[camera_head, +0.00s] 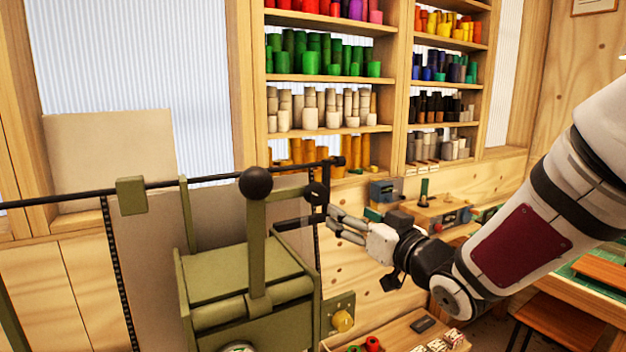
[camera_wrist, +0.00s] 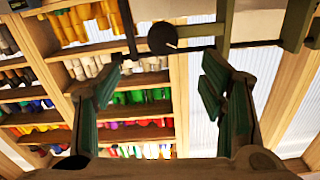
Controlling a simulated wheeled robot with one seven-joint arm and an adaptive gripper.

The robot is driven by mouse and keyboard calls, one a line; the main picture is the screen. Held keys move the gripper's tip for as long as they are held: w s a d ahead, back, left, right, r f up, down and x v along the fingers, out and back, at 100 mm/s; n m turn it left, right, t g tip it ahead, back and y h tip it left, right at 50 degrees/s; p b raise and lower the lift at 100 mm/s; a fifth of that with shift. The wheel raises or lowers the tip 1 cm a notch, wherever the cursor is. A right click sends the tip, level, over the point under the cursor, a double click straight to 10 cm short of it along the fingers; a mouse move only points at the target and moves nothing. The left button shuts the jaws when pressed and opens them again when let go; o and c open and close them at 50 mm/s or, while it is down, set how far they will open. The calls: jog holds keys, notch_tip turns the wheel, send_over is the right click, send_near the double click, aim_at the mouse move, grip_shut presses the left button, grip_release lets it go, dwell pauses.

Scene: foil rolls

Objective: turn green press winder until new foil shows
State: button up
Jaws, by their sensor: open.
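The green press (camera_head: 245,280) stands at the lower left of the head view, with an upright lever topped by a black ball (camera_head: 256,183). A dark round knob (camera_head: 316,193), which looks like the winder, sits at the right end of the press's upper bar. My gripper (camera_head: 332,219) is open just right of and slightly below this knob. In the wrist view my gripper (camera_wrist: 164,62) has its fingers spread, with nothing held between them. A dark round knob (camera_wrist: 162,38) shows beyond the gap, near its middle. I cannot make out the foil's surface clearly.
A black horizontal bar (camera_head: 80,195) runs left from the press. Shelves of coloured rolls (camera_head: 320,55) stand behind. A workbench (camera_head: 590,285) is at the right.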

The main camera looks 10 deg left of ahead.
aim_at(320, 198)
jog(key=shift+n, duration=0.8)
jog(key=p+x, duration=0.1)
jog(key=x, duration=1.2)
jog(key=shift+s+a+f+p, duration=0.1)
jog(key=shift+s+p, duration=0.05)
jog(key=shift+p, duration=0.2)
jog(key=c, duration=1.2)
